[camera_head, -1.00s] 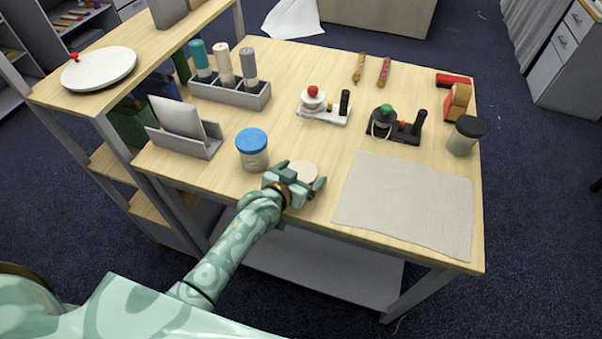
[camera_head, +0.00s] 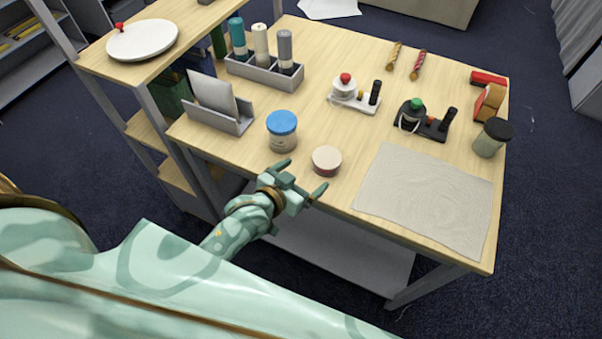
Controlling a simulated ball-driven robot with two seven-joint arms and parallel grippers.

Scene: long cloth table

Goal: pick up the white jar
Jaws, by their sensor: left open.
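A small low white jar (camera_head: 327,161) with a cream-white top and a reddish side stands upright near the front edge of the wooden table, left of the cloth. It is in full view. My left gripper (camera_head: 301,178) is open and empty at the table's front edge. Its two fingers point toward the white jar, which is just beyond the fingertips and appears apart from them. My right gripper is not in view.
A blue-lidded jar (camera_head: 282,132) stands close behind and left of the white jar. A grey cloth (camera_head: 428,200) lies to the right. A dark-lidded jar (camera_head: 492,138), a card holder (camera_head: 219,115) and a candle rack (camera_head: 264,76) stand farther off. Bare wood lies behind the white jar.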

